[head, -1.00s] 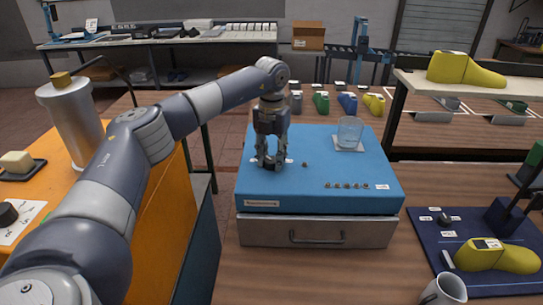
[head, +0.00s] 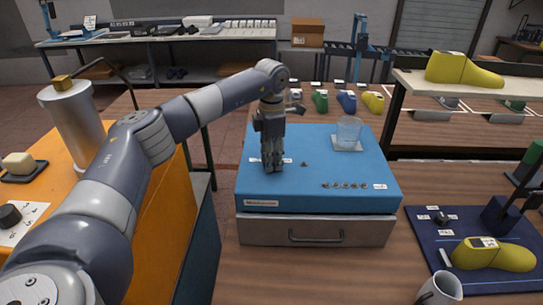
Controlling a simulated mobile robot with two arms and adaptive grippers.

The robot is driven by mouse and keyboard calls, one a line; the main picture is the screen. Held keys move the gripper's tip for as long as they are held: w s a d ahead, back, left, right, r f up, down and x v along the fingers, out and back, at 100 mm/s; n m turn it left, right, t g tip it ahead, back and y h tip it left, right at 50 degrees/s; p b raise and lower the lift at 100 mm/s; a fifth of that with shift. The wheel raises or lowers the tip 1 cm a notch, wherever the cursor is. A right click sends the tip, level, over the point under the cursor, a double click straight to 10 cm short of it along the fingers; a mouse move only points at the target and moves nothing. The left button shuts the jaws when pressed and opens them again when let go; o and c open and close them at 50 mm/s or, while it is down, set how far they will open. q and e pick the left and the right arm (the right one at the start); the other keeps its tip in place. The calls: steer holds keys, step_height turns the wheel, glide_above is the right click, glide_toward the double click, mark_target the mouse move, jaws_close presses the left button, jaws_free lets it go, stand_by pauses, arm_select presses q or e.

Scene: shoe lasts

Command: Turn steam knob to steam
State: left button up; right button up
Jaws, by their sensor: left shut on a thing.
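My left gripper (head: 272,165) reaches straight down to the top of the blue box (head: 300,195), at its left side. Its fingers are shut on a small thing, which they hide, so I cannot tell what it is. A white label shows partly beside the fingertips. A black knob (head: 9,215) sits on a white dial card at the far left, on the orange bench, well apart from my gripper. A second small dark knob (head: 442,218) is on the dark blue mat. Their markings are too small to read.
A small dark piece (head: 304,164) lies just right of my gripper. Several small studs line the box's front, and a glass (head: 348,132) stands at its back right. A metal cylinder (head: 73,122) stands on the orange bench.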

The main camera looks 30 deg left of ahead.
arm_select(q)
steer(key=m, duration=0.3)
steer(key=shift+r+m, duration=0.1)
steer(key=shift+m, duration=0.2)
steer(key=shift+d+m, duration=0.1)
steer(key=shift+m, duration=1.4)
steer(key=o, duration=1.1)
steer(key=shift+s, duration=0.1)
steer(key=shift+c, duration=0.2)
step_height(320, 180, up, 12)
